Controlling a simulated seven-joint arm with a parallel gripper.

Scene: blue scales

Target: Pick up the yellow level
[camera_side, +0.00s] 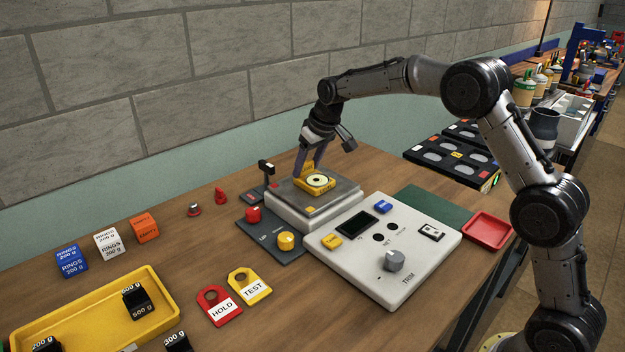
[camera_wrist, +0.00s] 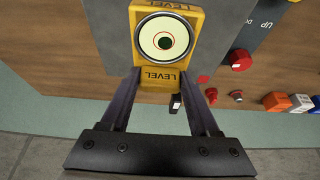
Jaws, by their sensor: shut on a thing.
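The yellow level (camera_side: 316,183) is a small yellow block with a round white dial on top, at the grey plate of the scale (camera_side: 335,197) in the side view. In the wrist view the level (camera_wrist: 160,77) shows its dial and the word LEVEL, between my two fingers. My gripper (camera_side: 308,168) comes down from above and behind, shut on the level; its fingers also show in the wrist view (camera_wrist: 163,80). I cannot tell whether the level touches the plate or is slightly above it.
A white control panel (camera_side: 400,275) with a knob stands in front of the scale. A dark panel with red and yellow buttons (camera_side: 286,241) is at its left. Red and yellow tags (camera_side: 218,308), ring boxes (camera_side: 107,243) and a yellow tray (camera_side: 60,310) lie further left.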

